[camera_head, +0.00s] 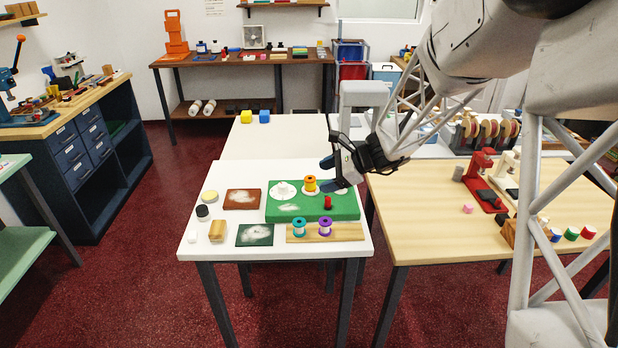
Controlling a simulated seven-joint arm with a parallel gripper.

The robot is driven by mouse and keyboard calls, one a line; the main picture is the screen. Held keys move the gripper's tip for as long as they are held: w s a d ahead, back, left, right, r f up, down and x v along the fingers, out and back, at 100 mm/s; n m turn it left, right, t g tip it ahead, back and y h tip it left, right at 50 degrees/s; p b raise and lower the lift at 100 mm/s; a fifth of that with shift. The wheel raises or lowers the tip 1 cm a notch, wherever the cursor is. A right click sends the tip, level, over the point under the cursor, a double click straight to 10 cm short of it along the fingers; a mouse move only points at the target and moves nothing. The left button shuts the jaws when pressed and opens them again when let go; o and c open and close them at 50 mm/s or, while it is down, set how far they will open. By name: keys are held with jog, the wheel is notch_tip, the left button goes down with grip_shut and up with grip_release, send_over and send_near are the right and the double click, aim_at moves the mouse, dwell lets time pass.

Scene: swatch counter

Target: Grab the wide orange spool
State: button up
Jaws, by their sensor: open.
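The orange spool (310,184) stands upright on the green raised board (345,213) on the white table, near a white round disc. My gripper (326,174) reaches in from the right, just right of the orange spool. Its dark fingers are open, with nothing seen between them. I cannot tell whether a finger touches the spool. A red spool (327,202) stands on the same green board, in front and to the right of the orange one.
A teal spool (298,226) and a purple spool (325,226) stand on a wooden strip (346,232) at the front. The white table's back (245,147) is mostly clear.

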aim_at(306, 180)
jog(key=w+f+m+t, duration=0.1)
jog(key=w+f+m, duration=0.1)
jog(key=w, duration=0.1)
jog(key=w+f+m+t+y, duration=0.1)
jog(key=w+f+m, duration=0.1)
jog(key=w+f, duration=0.1)
jog(key=w+d+f+m, duration=0.1)
jog(key=w+f, duration=0.2)
jog(key=w, duration=0.2)
jog(key=shift+m+t+y, duration=0.3)
jog(key=shift+m+t, duration=0.1)
jog(key=shift+a+f, duration=0.1)
jog(key=shift+x, duration=1.2)
jog(key=shift+a, duration=0.1)
jog(key=shift+x, duration=2.55)
jog(key=shift+s+f, duration=0.1)
jog(key=shift+c, duration=0.5)
jog(key=c, duration=0.9)
